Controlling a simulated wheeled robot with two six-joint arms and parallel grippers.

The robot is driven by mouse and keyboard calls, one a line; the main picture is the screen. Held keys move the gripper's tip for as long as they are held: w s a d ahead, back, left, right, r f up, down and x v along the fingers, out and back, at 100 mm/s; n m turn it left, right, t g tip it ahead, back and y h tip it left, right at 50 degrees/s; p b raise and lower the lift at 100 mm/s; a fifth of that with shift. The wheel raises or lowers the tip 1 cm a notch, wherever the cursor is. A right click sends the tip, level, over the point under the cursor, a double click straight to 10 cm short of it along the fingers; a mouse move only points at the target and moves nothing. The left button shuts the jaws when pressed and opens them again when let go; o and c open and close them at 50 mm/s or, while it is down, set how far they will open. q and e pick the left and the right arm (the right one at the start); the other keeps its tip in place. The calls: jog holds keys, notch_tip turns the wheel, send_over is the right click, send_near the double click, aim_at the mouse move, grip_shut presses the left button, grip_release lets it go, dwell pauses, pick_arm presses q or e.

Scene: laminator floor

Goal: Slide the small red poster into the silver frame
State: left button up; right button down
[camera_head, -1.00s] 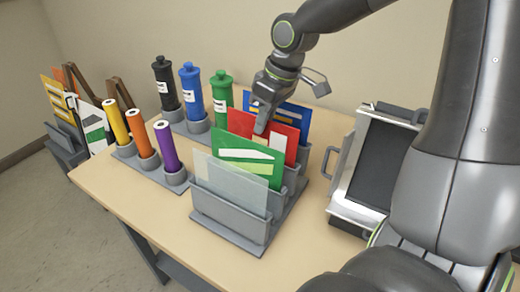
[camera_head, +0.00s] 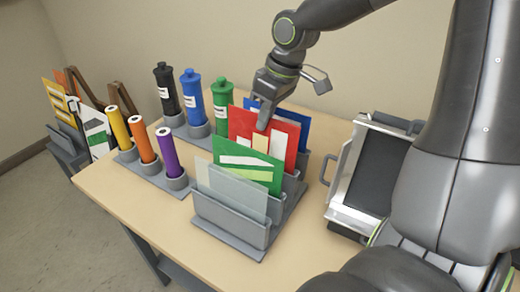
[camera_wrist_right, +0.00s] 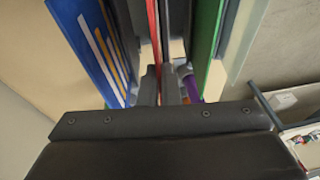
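The small red poster (camera_head: 291,135), with pale blocks on it, stands upright in the grey stepped rack, between a blue poster behind and a green poster in front. My right gripper (camera_head: 262,122) points down at its top edge and is shut on it. In the right wrist view the red poster (camera_wrist_right: 153,35) runs edge-on between the two close fingers (camera_wrist_right: 160,85). A silver-edged unit with a dark panel (camera_head: 372,168) lies at the right of the table; it is the only thing resembling the silver frame. My left gripper is not in view.
The green poster (camera_head: 235,150), blue poster (camera_head: 303,122) and a clear sheet (camera_head: 238,192) share the grey rack (camera_head: 228,222). Coloured bottles (camera_head: 192,95) and tubes (camera_head: 168,155) stand at the left. Bare tabletop (camera_head: 305,235) lies right of the rack.

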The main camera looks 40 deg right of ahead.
notch_tip(320, 180, up, 8)
jog(key=p, duration=0.6)
jog(key=shift+d+r+p, duration=0.2)
jog(key=shift+d+p, duration=0.1)
jog(key=shift+d, duration=0.15)
jog(key=shift+w, duration=0.1)
